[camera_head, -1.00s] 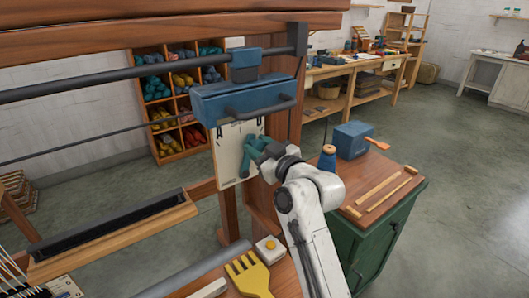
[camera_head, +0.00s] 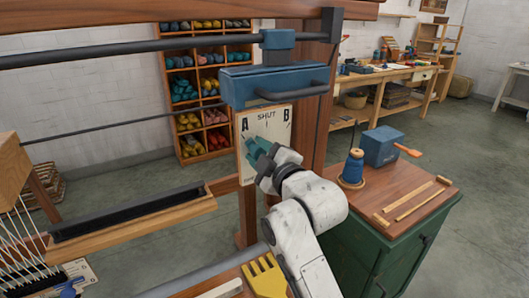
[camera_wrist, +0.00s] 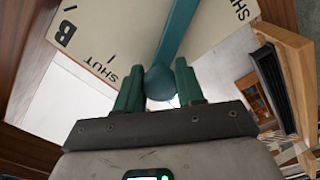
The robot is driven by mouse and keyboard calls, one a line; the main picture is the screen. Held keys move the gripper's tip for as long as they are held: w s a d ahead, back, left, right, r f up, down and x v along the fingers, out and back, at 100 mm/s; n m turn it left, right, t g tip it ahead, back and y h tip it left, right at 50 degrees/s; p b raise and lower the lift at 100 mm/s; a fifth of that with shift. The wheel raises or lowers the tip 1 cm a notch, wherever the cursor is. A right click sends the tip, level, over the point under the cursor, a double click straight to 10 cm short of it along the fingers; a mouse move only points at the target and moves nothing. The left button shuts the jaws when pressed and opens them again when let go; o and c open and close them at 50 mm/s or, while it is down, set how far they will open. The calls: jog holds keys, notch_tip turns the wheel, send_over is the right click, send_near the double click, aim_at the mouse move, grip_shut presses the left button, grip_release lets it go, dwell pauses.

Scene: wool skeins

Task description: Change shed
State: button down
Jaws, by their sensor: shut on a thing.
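A cream plate (camera_head: 273,136) marked A, SHUT and B hangs below a blue bar with a handle (camera_head: 262,86) on the loom. A teal lever with a round knob (camera_wrist: 160,83) crosses the plate in the wrist view. My gripper (camera_head: 259,153) is at the plate's lower left part, below the A. In the wrist view my gripper (camera_wrist: 159,88) has its two teal fingers on either side of the knob, shut on it. In the head view my fingers hide most of the lever, so its exact mark cannot be told.
The loom's wooden post (camera_head: 313,115) stands close right of the plate. A green cabinet (camera_head: 375,245) carries a blue spool (camera_head: 352,167), a blue box (camera_head: 380,146) and wooden sticks. A yellow comb (camera_head: 265,278) lies in front. Shelves of wool (camera_head: 205,90) stand behind.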

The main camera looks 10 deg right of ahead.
jog(key=shift+a+f, duration=0.15)
dwell(0.4)
jog(key=c, duration=0.7)
grip_release()
jog(key=shift+s, duration=0.2)
jog(key=v, duration=1)
jog(key=shift+s, duration=0.25)
